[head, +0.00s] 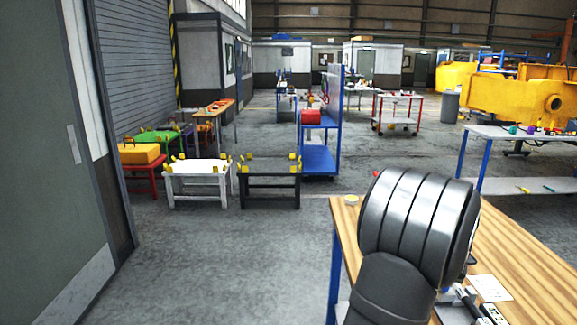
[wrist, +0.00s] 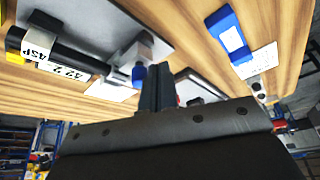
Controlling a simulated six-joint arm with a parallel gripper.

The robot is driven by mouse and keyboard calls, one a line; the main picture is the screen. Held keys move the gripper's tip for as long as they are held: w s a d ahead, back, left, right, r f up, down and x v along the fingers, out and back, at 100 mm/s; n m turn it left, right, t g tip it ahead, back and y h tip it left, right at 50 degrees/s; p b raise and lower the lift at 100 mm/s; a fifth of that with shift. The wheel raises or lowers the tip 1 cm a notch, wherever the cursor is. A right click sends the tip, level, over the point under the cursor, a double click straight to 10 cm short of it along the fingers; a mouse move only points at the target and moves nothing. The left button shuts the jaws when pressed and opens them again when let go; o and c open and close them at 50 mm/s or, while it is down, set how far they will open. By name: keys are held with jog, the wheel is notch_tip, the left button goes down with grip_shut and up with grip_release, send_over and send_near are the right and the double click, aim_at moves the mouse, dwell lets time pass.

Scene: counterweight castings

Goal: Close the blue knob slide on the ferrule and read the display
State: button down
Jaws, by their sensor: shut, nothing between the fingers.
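In the wrist view, a measuring tool with a dark bar (wrist: 75,55) lies on a grey plate on the wooden bench. The blue knob (wrist: 138,73) is near the bar's right end. A shiny metal piece (wrist: 143,47) beside it may be the ferrule; blur hides whether the slide touches it. My gripper (wrist: 158,82) is shut and empty, its dark fingers just right of the knob in the picture. In the head view my arm hides the gripper.
In the wrist view, a blue-and-white item (wrist: 229,36) and a white card (wrist: 256,62) lie right of the fingers.

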jog(key=shift+f, duration=1.1)
jog(key=shift+d, duration=0.1)
jog(key=shift+d, duration=1.25)
dwell(0.4)
jog(key=shift+a, duration=0.2)
dwell(0.4)
jog(key=shift+r, duration=3.5)
jog(key=shift+f, duration=0.1)
notch_tip(320, 180, down, 7)
jog(key=shift+r, duration=0.1)
